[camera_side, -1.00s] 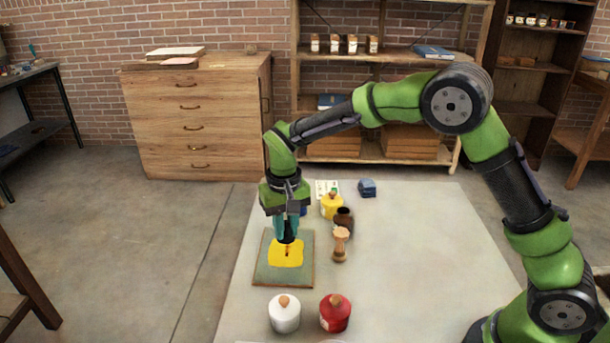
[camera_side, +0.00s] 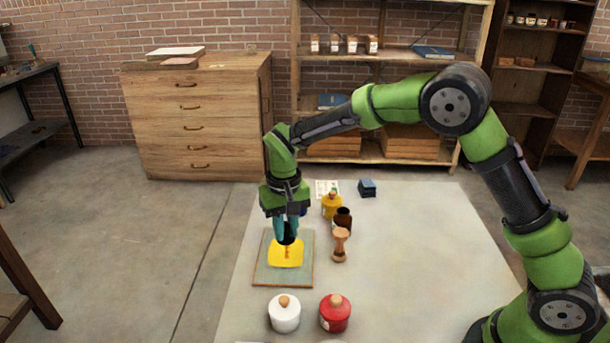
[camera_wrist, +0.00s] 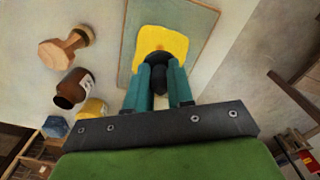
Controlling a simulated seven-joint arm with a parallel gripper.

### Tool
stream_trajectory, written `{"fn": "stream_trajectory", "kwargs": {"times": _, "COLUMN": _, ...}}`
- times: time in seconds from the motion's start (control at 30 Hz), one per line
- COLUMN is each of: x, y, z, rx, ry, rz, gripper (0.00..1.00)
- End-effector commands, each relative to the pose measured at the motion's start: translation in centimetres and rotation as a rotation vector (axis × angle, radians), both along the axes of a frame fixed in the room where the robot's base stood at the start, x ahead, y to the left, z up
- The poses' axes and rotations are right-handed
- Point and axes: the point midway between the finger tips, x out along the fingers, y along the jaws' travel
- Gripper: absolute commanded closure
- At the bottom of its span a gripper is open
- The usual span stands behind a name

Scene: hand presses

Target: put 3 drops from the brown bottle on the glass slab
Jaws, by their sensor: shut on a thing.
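The glass slab (camera_side: 304,275) is a flat grey-green plate on the table, with a yellow patch (camera_side: 273,255) on its middle. The slab (camera_wrist: 197,17) and the patch (camera_wrist: 176,40) also show in the wrist view. My gripper (camera_side: 287,238) points down over the patch. In the wrist view my gripper's teal fingers (camera_wrist: 158,80) are shut on a black rounded piece, which looks like a dropper bulb. A small orange-brown mark shows on the yellow below it; I cannot tell whether it is drops or the dropper's tip. The brown bottle (camera_side: 343,219) stands upright right of the slab, apparently uncapped (camera_wrist: 70,92).
A wooden muller (camera_side: 340,246) stands right of the slab. A yellow jar (camera_side: 331,207) and a blue item (camera_side: 367,188) are behind. A white pot (camera_side: 284,315) and a red pot (camera_side: 335,315) stand in front. The table's right part is clear.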

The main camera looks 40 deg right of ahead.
Motion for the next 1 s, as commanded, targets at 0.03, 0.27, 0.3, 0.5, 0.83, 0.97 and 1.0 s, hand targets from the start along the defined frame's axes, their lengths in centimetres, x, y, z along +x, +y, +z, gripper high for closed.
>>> {"fn": "stream_trajectory", "kwargs": {"times": 0.03, "x": 0.0, "y": 0.0, "z": -0.2, "rx": -0.001, "ry": 0.003, "rz": 0.001, "gripper": 0.93}}
{"fn": "stream_trajectory", "kwargs": {"times": 0.27, "x": -0.1, "y": 0.0, "z": -0.2, "rx": -0.002, "ry": 0.004, "rz": 0.001, "gripper": 0.93}}
{"fn": "stream_trajectory", "kwargs": {"times": 0.3, "x": -0.1, "y": 0.0, "z": -0.1, "rx": -0.002, "ry": 0.004, "rz": 0.001, "gripper": 0.93}}
{"fn": "stream_trajectory", "kwargs": {"times": 0.5, "x": 0.0, "y": 0.0, "z": 1.4, "rx": -0.002, "ry": 0.001, "rz": 0.001, "gripper": 0.93}}
{"fn": "stream_trajectory", "kwargs": {"times": 0.83, "x": 0.0, "y": 0.0, "z": 4.1, "rx": -0.001, "ry": -0.001, "rz": 0.001, "gripper": 0.93}}
{"fn": "stream_trajectory", "kwargs": {"times": 0.97, "x": 0.0, "y": 0.0, "z": 5.2, "rx": 0.000, "ry": -0.001, "rz": 0.000, "gripper": 0.93}}
{"fn": "stream_trajectory", "kwargs": {"times": 1.0, "x": 0.0, "y": 0.0, "z": 5.5, "rx": 0.000, "ry": 0.000, "rz": 0.000, "gripper": 0.93}}
